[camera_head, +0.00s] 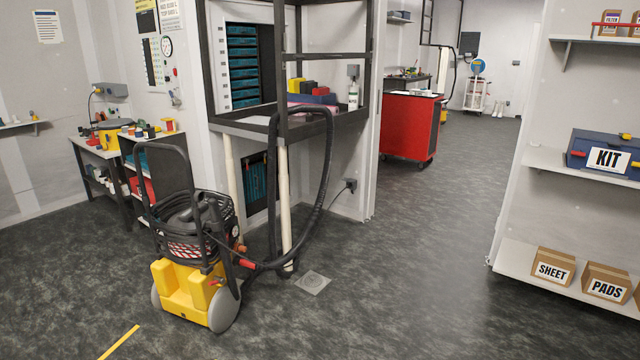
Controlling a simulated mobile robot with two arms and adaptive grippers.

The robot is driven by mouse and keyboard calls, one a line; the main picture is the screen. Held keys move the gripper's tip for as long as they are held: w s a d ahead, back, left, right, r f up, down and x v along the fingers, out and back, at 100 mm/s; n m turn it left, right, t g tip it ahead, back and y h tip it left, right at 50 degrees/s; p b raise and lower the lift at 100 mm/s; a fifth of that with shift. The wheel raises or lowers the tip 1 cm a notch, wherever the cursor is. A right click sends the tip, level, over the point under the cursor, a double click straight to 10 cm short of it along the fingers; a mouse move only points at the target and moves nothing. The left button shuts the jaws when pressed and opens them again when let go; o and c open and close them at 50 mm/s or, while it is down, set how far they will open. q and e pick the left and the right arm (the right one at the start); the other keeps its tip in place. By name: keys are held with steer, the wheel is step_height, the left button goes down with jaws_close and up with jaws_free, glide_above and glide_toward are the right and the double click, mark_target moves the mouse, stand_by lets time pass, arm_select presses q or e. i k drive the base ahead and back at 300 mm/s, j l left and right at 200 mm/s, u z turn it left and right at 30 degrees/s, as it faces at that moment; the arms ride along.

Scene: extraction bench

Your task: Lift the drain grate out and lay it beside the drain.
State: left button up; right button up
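The drain grate (313,282) is a small light-grey square plate with a round centre, set in the dark floor just right of the yellow and black vacuum. It looks flat and level with the floor. The drain under it is hidden. Neither of my grippers shows in the head view.
The wheeled vacuum (190,290) stands left of the grate, and its black hose (326,170) loops down close to it. A white bench leg (284,215) stands just behind. Open floor (410,290) lies to the right, up to a shelf with boxes (606,281).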

mark_target(312, 281)
steer(key=i+u, duration=0.15)
steer(key=i, duration=2.2)
